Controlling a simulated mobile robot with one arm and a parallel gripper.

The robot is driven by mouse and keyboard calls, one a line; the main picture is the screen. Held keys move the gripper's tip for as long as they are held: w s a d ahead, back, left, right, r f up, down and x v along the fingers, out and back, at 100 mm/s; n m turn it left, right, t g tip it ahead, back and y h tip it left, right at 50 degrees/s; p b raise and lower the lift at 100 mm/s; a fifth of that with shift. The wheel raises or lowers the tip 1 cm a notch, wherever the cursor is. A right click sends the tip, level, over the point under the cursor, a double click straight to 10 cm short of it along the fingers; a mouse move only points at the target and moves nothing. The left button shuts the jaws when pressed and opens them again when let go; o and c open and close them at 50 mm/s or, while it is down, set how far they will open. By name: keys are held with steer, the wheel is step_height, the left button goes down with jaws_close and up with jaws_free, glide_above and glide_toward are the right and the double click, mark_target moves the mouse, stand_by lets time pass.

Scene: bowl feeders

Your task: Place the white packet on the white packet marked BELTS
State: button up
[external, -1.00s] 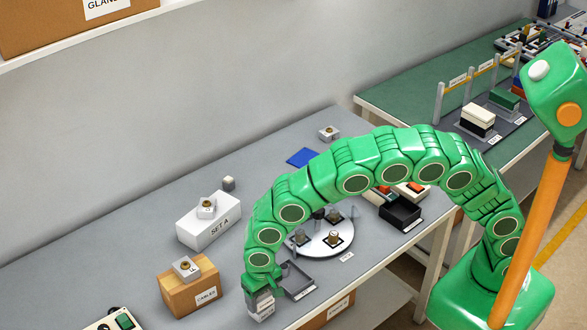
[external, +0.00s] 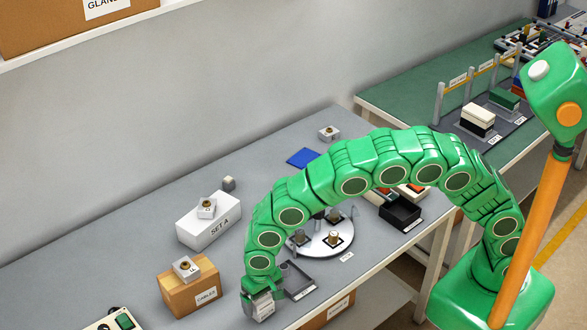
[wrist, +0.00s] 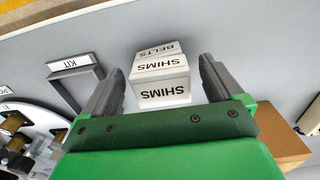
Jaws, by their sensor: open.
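A white packet marked BELTS (wrist: 157,49) and two white packets marked SHIMS, a farther one (wrist: 159,65) and a nearer one (wrist: 163,92), show in the wrist view, their lettering upside down. They appear stacked, with BELTS farthest from the camera and a SHIMS packet nearest. My gripper (wrist: 158,85) is open, with one finger on each side of the nearer packets; whether either finger touches them I cannot tell. In the external view my gripper (external: 260,292) is low at the table's front edge, and its fingers partly hide the packets.
A grey tray marked KIT (wrist: 75,83) stands close beside the packets. The round white turntable (external: 322,245) is just beyond it. A cardboard box marked CABLES (external: 188,293) and a white SET A box (external: 208,222) stand to the left. A blue sheet (external: 303,158) lies farther back.

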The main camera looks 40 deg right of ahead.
mark_target(263, 299)
step_height(263, 299, up, 12)
stand_by(0.6)
steer(key=shift+r, duration=0.1)
steer(key=shift+o, duration=0.6)
